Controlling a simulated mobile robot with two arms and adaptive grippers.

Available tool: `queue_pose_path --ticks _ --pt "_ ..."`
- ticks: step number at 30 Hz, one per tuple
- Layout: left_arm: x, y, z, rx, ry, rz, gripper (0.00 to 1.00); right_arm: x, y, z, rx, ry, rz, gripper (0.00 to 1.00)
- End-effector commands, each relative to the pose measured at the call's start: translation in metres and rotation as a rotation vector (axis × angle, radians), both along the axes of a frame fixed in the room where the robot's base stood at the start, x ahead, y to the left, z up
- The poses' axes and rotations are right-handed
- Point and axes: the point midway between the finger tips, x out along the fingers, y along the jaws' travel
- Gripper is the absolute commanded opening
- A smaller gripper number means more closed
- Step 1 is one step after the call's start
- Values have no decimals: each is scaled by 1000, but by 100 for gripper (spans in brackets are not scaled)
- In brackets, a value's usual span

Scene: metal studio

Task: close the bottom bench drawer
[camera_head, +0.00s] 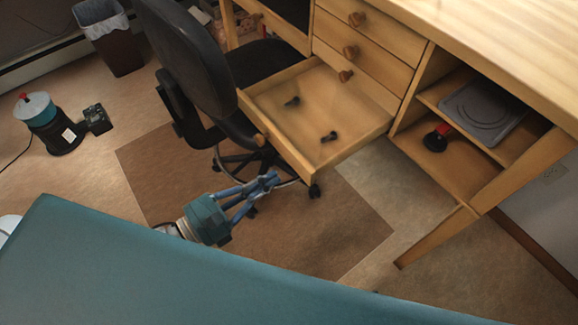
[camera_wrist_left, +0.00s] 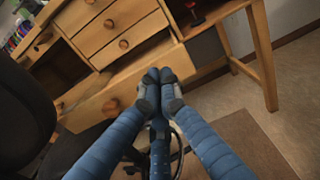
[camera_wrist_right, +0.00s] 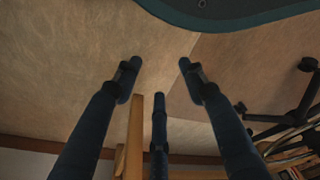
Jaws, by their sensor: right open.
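The bottom bench drawer (camera_head: 355,150) is pulled far out of the wooden bench, below the other drawers. Two small dark objects (camera_head: 329,137) lie inside it. Its front panel with a round knob (camera_head: 262,140) faces my left arm. My left gripper (camera_head: 271,179) has its fingers together and empty, just in front of the drawer's near corner. In the left wrist view the drawer front (camera_wrist_left: 90,110) with its knob shows behind the fingertips (camera_wrist_left: 159,76); I cannot tell whether they touch. My right gripper (camera_wrist_right: 158,68) is open and empty in the right wrist view, outside the head view.
A black office chair (camera_head: 195,60) stands at the drawer's left, its wheeled base partly under the drawer. A shelf with a grey tray (camera_head: 483,108) and a red-black tool (camera_head: 437,138) is at right. A bin (camera_head: 112,40) stands at the back left.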

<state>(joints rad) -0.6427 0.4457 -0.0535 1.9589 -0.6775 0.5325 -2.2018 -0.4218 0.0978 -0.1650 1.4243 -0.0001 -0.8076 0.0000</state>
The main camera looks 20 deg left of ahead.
Motion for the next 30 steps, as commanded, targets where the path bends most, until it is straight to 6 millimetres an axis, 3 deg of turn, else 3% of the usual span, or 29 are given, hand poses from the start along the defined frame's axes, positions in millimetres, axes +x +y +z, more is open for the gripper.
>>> queue_pose_path --ticks 3,9,18,30 --pt "20 -15 2 0 -4 -2 0 -4 0 -4 -1 5 1 42" --pt "40 -31 1 -2 -1 1 0 -9 -2 -9 -2 7 2 42" --pt "47 -36 -1 -1 2 2 0 -14 -3 -14 -3 16 2 42" --pt "54 -41 0 -2 0 1 0 -4 -2 -11 -2 1 3 42"
